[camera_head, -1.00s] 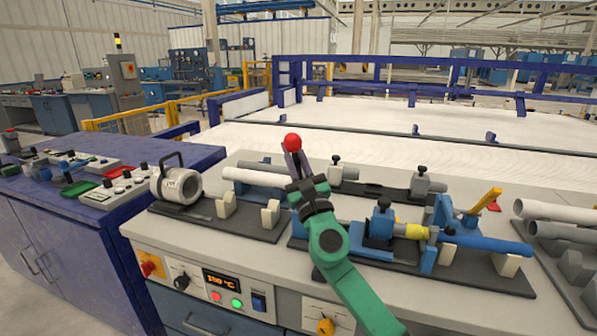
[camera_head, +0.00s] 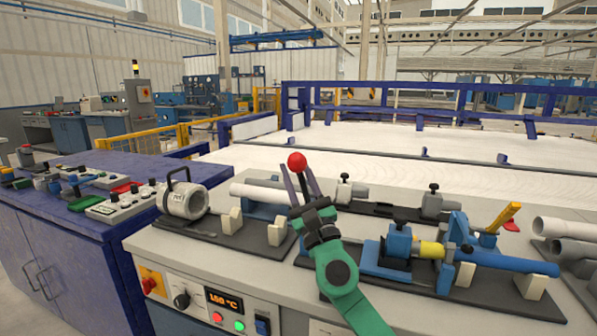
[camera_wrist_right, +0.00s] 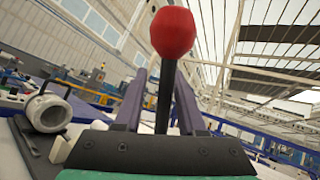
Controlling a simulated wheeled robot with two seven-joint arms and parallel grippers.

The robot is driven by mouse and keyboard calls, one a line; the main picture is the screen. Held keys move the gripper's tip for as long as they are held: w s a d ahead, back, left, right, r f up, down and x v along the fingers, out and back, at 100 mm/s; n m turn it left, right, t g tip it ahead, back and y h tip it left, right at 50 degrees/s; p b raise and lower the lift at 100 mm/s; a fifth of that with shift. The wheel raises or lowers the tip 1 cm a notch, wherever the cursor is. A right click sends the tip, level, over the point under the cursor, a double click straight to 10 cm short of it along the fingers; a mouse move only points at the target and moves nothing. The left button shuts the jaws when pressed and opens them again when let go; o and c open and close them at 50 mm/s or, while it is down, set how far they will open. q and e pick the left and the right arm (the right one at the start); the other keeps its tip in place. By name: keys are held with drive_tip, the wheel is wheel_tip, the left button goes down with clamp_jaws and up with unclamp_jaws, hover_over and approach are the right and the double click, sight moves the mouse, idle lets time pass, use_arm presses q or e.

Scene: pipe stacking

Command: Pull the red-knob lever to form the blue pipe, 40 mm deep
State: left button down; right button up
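The lever's red knob (camera_head: 297,161) shows just beyond my right gripper (camera_head: 300,181), which is open. In the right wrist view the red knob (camera_wrist_right: 173,32) tops a dark rod (camera_wrist_right: 166,97) that stands between the two parted purple fingers of the gripper (camera_wrist_right: 160,88). The rod looks nearer the right finger; whether they touch I cannot tell. The lever's base is hidden behind the gripper. The blue pipe (camera_head: 515,262) lies in a blue fixture with a yellow collar (camera_head: 431,249) at its left end. My left gripper is not in view.
A grey heater ring (camera_head: 184,203) and a white pipe (camera_head: 262,193) sit left of my gripper. Grey pipes (camera_head: 565,229) lie at far right. A control panel reads 180 °C (camera_head: 223,300).

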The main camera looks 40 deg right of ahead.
drive_tip(key=shift+r, duration=0.15)
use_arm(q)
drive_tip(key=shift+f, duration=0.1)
use_arm(e)
drive_tip(key=shift+s, duration=0.15)
drive_tip(key=shift+s+f, duration=0.2)
drive_tip(key=shift+f, duration=0.15)
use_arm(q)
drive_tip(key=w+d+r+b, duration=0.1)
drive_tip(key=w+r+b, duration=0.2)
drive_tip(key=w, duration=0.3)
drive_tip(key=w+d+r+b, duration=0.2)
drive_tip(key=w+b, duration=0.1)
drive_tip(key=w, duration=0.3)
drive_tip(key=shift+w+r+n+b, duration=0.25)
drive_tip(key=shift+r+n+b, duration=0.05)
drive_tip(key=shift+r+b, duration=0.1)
use_arm(e)
drive_tip(key=v, duration=1.3)
drive_tip(key=shift+s+f, duration=0.2)
drive_tip(key=shift+s, duration=0.1)
drive_tip(key=shift+a, duration=0.15)
